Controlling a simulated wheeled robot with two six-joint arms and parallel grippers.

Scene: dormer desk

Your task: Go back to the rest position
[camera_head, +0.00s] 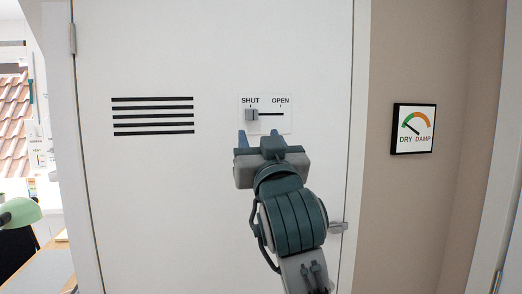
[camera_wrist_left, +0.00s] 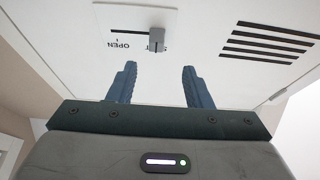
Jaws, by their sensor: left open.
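My left gripper (camera_head: 258,136) is in front of a white door, just below a slider plate (camera_head: 284,126). Its two blue fingers are apart with nothing between them, as the left wrist view (camera_wrist_left: 159,70) also shows. The slider's grey knob (camera_head: 252,115) sits at the end marked SHUT, with the slot running to OPEN. In the left wrist view the knob (camera_wrist_left: 156,40) lies beyond the fingertips, apart from them. My right gripper is not in view.
The white door (camera_head: 170,210) has a black-slatted vent (camera_head: 153,116) and a handle (camera_head: 338,227). A DRY/DAMP dial (camera_head: 413,129) hangs on the beige wall to the right. A green lamp (camera_head: 20,212) and a desk (camera_head: 45,272) are at the far left.

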